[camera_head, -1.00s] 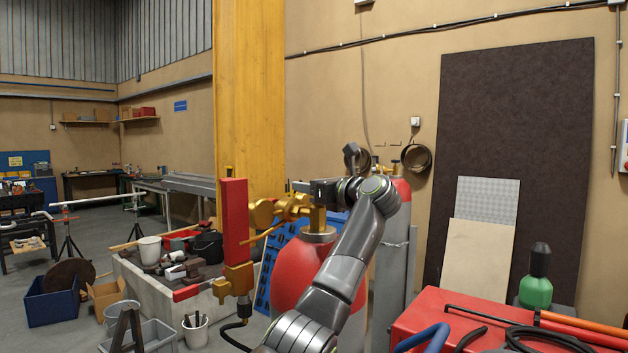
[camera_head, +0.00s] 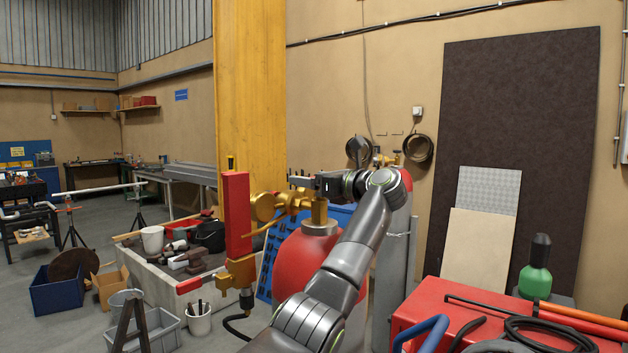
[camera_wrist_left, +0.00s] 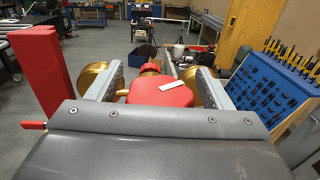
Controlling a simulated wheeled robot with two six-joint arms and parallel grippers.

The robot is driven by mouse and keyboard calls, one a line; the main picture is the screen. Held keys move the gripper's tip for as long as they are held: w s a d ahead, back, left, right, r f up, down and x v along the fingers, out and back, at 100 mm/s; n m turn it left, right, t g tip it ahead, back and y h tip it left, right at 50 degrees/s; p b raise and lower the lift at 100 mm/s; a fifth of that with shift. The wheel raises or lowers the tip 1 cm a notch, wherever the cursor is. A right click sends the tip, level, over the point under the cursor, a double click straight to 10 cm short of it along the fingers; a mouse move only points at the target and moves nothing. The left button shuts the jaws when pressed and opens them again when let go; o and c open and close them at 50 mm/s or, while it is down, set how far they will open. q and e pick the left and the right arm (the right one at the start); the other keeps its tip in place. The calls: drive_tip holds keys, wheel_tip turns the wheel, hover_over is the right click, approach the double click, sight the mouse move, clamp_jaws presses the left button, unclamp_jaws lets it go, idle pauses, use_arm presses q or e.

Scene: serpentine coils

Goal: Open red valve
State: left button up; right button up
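A brass valve assembly with round gauges (camera_head: 263,207) sits atop a red gas cylinder (camera_head: 305,262). My left gripper (camera_head: 300,184) reaches in from the right at the height of the valve top. In the left wrist view my gripper (camera_wrist_left: 160,88) is open, its two grey fingers well apart. A rounded red piece with a white mark (camera_wrist_left: 150,94) shows between the fingers; I cannot tell whether they touch it. Round brass parts (camera_wrist_left: 97,77) show beside both fingers. In the head view the red piece is hidden or too small to tell. My right gripper is not in view.
A tall red bar (camera_head: 237,215) with brass fittings stands left of the valve. A grey cylinder (camera_head: 396,285) is to the right, and a blue tool board (camera_wrist_left: 270,88) lies beyond. A red cart (camera_head: 412,320) is at front right. A yellow column (camera_head: 250,100) rises behind.

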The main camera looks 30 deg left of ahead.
use_arm(q)
drive_tip(key=shift+f, duration=0.1)
drive_tip(key=shift+d+b, duration=0.35)
drive_tip(key=s+d+b, duration=0.3)
drive_tip(key=d+b, duration=0.3)
drive_tip(key=d, duration=1)
drive_tip(key=shift+d, duration=0.25)
drive_tip(key=shift+w, duration=0.1)
